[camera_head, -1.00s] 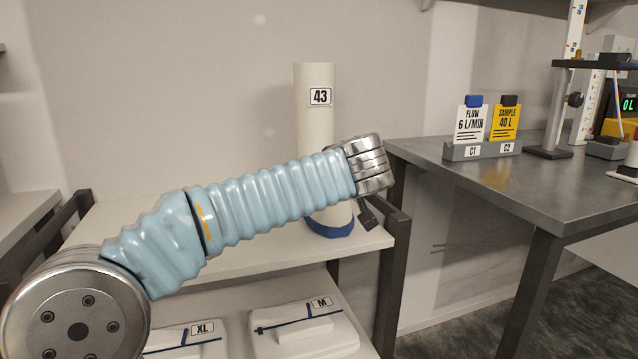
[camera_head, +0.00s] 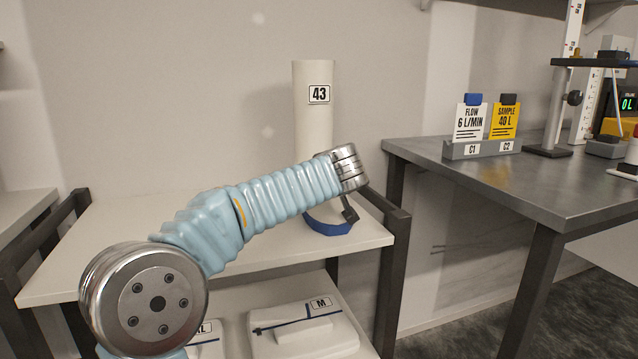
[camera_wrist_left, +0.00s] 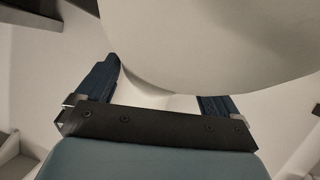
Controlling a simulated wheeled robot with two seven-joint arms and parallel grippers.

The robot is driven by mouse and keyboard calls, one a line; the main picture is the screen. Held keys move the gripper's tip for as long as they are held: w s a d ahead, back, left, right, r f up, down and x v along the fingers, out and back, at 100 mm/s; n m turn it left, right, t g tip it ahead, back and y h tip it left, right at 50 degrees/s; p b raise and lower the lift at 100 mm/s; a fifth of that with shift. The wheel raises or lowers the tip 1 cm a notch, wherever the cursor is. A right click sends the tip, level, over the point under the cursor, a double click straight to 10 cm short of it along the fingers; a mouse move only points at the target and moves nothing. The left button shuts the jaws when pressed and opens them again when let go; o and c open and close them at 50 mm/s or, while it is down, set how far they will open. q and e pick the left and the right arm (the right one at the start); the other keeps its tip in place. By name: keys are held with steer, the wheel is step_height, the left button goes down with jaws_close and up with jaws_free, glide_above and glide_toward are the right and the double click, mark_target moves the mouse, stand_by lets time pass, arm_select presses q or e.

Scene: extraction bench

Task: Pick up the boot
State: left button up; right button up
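The boot (camera_head: 314,82) is a tall pale shaft with a "43" label and a blue sole. It stands upright on the upper white shelf. My left arm crosses in front and hides its middle. My left gripper (camera_head: 348,212) shows only as a small dark part beside the boot's lower end. In the left wrist view, the gripper (camera_wrist_left: 162,82) has its two dark blue fingers wide apart. A large pale surface, seemingly the boot (camera_wrist_left: 210,45), fills the top and overlaps the right fingertip; contact cannot be told. My right gripper is out of view.
The upper shelf (camera_head: 85,265) has a dark post (camera_head: 392,275) close to the boot's right. Packages marked M (camera_head: 300,335) and XL lie on the shelf below. At right, a grey bench (camera_head: 520,185) holds a card stand (camera_head: 482,148) and instruments.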

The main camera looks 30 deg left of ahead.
arm_select(q)
steer(key=c, duration=1.2)
steer(key=shift+r, duration=0.1)
steer(key=shift+c, duration=0.2)
